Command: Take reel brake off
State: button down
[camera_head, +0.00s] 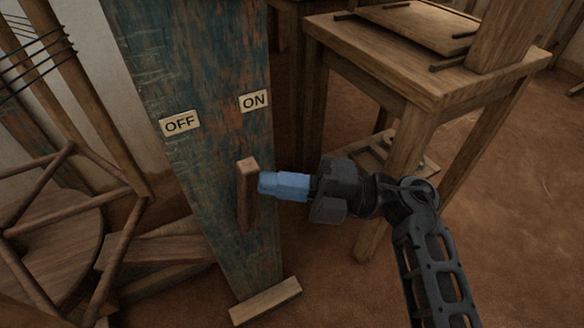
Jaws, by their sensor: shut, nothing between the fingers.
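The reel brake is a short wooden lever (246,195) on the face of a worn blue-green post (200,75). The lever stands nearly upright, its top end below the ON label (254,101) and to the right of the OFF label (180,123). My gripper (262,185) comes in from the right, its blue fingers closed together with nothing held. The fingertips are just right of the lever's upper part. I cannot tell whether they touch it.
A wooden table (435,75) stands behind and right of my arm. A wooden reel frame (75,215) stands at the left. A small wooden block (265,301) crosses the post's foot. The brown floor (340,290) is open at the lower right.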

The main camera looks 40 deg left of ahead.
aim_at(248, 191)
jog(key=s+p, duration=0.1)
jog(key=s+a+r+n+t+h+p, duration=0.1)
jog(key=s+p, duration=0.1)
jog(key=s+h+p, duration=0.1)
jog(key=shift+s+a+r+n+p, duration=0.15)
jog(key=shift+a+n+p, duration=0.2)
jog(key=shift+n+p, duration=0.05)
jog(key=shift+s+a+f+p, duration=0.15)
jog(key=shift+s+a+p, duration=0.1)
jog(key=shift+s, duration=0.2)
jog(key=shift+s+a+f+p, duration=0.15)
jog(key=shift+s+p, duration=0.1)
jog(key=shift+s, duration=0.2)
